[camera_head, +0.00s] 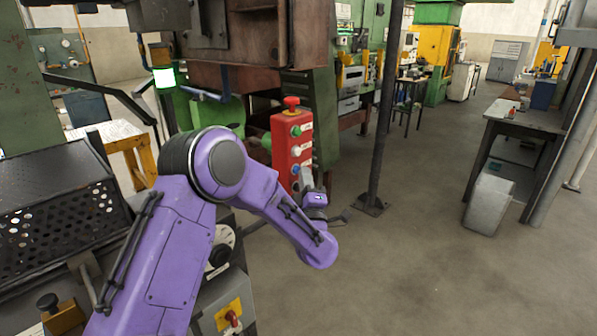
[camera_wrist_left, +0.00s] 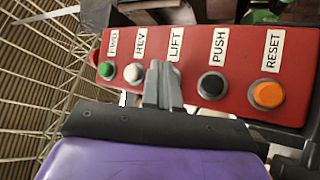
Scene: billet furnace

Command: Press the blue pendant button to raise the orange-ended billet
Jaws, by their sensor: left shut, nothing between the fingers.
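The red pendant (camera_head: 291,139) hangs upright beside the machine, with a red knob on top and a column of buttons. Its blue button (camera_head: 295,169) shows just left of my gripper's tips. In the left wrist view the red pendant (camera_wrist_left: 197,62) lies across the picture, with labels FWD, REV, LIFT, PUSH and RESET. My left gripper (camera_head: 305,178) is shut and empty at the pendant's face. Its fingertips (camera_wrist_left: 163,78) cover the place under LIFT, so the blue button is hidden there. I cannot tell whether they touch it. No orange-ended billet is visible. My right gripper is not in view.
Beside LIFT are a white button (camera_wrist_left: 133,73) and a black button (camera_wrist_left: 212,85). A dark post (camera_head: 385,110) stands right of the pendant. A perforated black guard (camera_head: 60,215) is at left. A workbench (camera_head: 525,120) stands at right, with open floor between.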

